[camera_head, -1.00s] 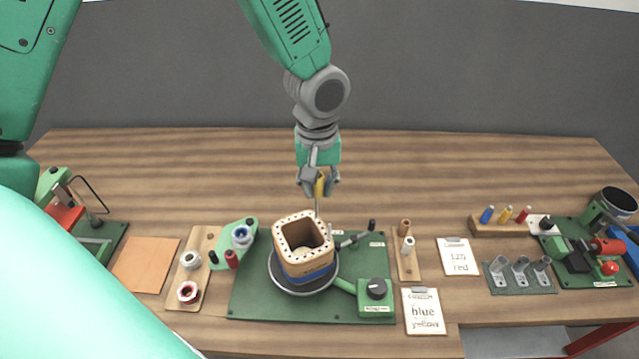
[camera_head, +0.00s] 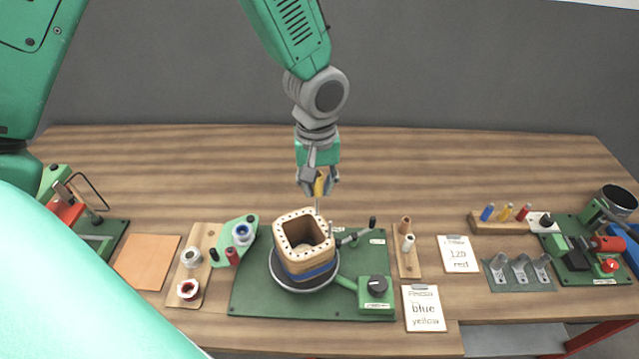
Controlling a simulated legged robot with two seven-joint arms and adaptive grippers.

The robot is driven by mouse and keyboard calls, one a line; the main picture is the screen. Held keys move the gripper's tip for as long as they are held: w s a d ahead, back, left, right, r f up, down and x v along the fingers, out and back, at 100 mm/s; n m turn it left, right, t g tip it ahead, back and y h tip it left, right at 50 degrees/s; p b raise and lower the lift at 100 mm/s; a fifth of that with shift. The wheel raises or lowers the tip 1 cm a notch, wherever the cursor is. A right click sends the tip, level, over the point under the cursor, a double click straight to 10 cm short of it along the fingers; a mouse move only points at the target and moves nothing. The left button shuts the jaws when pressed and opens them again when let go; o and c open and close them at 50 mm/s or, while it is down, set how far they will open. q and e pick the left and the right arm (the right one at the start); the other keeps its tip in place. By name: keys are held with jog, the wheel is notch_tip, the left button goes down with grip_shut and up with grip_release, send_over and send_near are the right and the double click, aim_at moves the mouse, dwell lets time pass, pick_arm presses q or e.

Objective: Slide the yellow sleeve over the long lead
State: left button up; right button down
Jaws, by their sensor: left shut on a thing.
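The yellow sleeve (camera_head: 319,187) is upright between the fingers of my left gripper (camera_head: 319,182), which is shut on it. The gripper points down from above, over the back right corner of the square wooden coil former (camera_head: 304,228). A thin light lead (camera_head: 317,207) stands up below the sleeve at that corner. I cannot tell whether the lead's tip is inside the sleeve. A dark blue band (camera_head: 308,275) wraps the former's lower part. My right gripper is not in view.
The former sits on a round turntable on a green board (camera_head: 255,296) with a black knob (camera_head: 377,284). Spools stand on a wooden strip (camera_head: 203,240) to the left. A wooden rack (camera_head: 487,227) with coloured pieces is at right. Two clipboards (camera_head: 424,308) lie nearby. The back of the table is clear.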

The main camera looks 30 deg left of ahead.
aim_at(317, 214)
pick_arm(q)
jog(key=shift+a+f, duration=0.25)
jog(key=shift+f, duration=0.35)
jog(key=shift+f, duration=0.15)
jog(key=shift+d+f+b, duration=0.15)
jog(key=shift+f+b, duration=0.35)
jog(key=shift+f, duration=0.1)
jog(key=shift+f, duration=0.2)
dwell(0.4)
jog(key=shift+f, duration=0.4)
jog(key=shift+f+b, duration=0.35)
jog(key=shift+f, duration=0.45)
